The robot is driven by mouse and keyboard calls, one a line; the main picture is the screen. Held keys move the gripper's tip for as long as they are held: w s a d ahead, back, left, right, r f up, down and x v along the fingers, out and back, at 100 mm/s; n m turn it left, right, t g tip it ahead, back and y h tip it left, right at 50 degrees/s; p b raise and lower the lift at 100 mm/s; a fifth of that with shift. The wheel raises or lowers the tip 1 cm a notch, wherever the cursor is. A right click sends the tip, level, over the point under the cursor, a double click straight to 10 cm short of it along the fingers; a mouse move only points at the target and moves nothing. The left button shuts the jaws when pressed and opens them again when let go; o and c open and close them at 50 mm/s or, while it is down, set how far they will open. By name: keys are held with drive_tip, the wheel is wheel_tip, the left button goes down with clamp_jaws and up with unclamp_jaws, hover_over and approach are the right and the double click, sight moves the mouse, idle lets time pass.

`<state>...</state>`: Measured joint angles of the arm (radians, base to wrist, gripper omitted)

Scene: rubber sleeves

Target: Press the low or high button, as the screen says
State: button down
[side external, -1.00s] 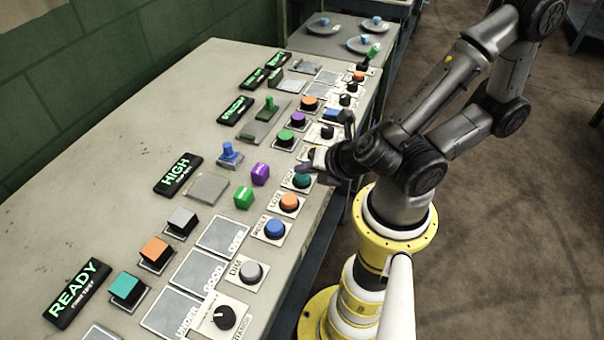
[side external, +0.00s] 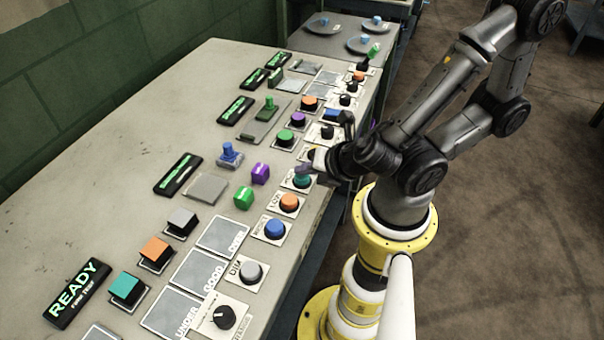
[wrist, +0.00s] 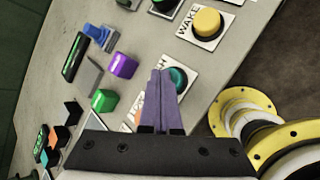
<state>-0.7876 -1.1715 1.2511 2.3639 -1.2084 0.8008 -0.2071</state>
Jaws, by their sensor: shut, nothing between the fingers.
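The black screen (side external: 178,174) in the side view shows a thin green line of text, too small to read. The teal button (side external: 301,182) sits on a white plate near the table's front edge; in the wrist view the teal button (wrist: 177,80) is partly hidden behind my fingers, its label showing a final "H". The orange button (side external: 289,202) is beside it, nearer the side camera. My gripper (side external: 303,171) is shut and empty, its purple fingertips (wrist: 160,72) at the teal button. Whether they press it down I cannot tell.
A purple block (side external: 260,173), a green block (side external: 244,197) and a blue-handled piece (side external: 229,154) stand behind the buttons. A blue button (side external: 275,229) and a yellow button (wrist: 207,23) flank the pair.

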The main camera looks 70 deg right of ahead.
sight(305, 178)
drive_tip(key=shift+r, duration=0.6)
drive_tip(key=shift+r, duration=2.55)
drive_tip(key=shift+d, duration=0.1)
